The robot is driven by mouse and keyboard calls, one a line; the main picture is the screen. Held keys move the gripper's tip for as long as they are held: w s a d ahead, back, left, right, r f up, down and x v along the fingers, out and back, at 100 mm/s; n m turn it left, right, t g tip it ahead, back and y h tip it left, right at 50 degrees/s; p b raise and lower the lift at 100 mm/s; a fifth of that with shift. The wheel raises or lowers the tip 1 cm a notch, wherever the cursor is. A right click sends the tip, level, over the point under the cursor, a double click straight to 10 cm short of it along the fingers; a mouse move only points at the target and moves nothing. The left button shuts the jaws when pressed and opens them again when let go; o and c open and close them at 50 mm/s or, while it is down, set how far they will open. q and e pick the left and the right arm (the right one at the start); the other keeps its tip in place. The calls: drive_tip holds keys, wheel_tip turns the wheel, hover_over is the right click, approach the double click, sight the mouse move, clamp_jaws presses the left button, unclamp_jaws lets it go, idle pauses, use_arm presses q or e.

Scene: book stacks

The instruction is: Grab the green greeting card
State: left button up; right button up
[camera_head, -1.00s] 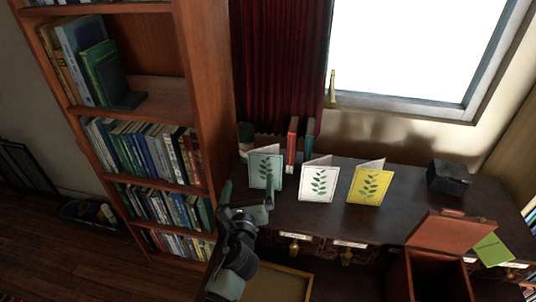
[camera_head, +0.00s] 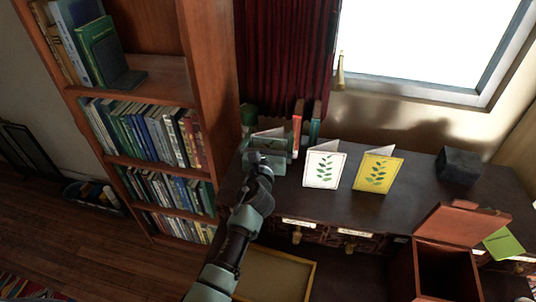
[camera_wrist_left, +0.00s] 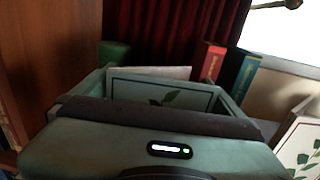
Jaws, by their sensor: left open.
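The green greeting card (camera_head: 268,142) stands at the left end of the dark desk, partly hidden behind my left gripper (camera_head: 272,155). In the left wrist view the green card (camera_wrist_left: 172,92) shows its leaf print and pale inner flap. My left gripper (camera_wrist_left: 160,82) is open there, with one finger at each side of the card. I cannot tell whether the fingers touch it. My right gripper is in neither current view.
A white card (camera_head: 324,168) and a yellow card (camera_head: 377,173) stand to the right. Red (camera_head: 296,135) and teal (camera_head: 315,130) books stand behind the green card. A tall bookcase (camera_head: 207,90) is at left. A dark box (camera_head: 460,165) and an open wooden box (camera_head: 445,270) are at right.

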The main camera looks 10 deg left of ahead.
use_arm(q)
drive_tip(key=c, duration=1.4)
drive_tip(key=shift+o, duration=0.2)
drive_tip(key=shift+r, duration=0.1)
use_arm(e)
drive_tip(key=shift+s+d, duration=0.1)
drive_tip(key=shift+s, duration=1.15)
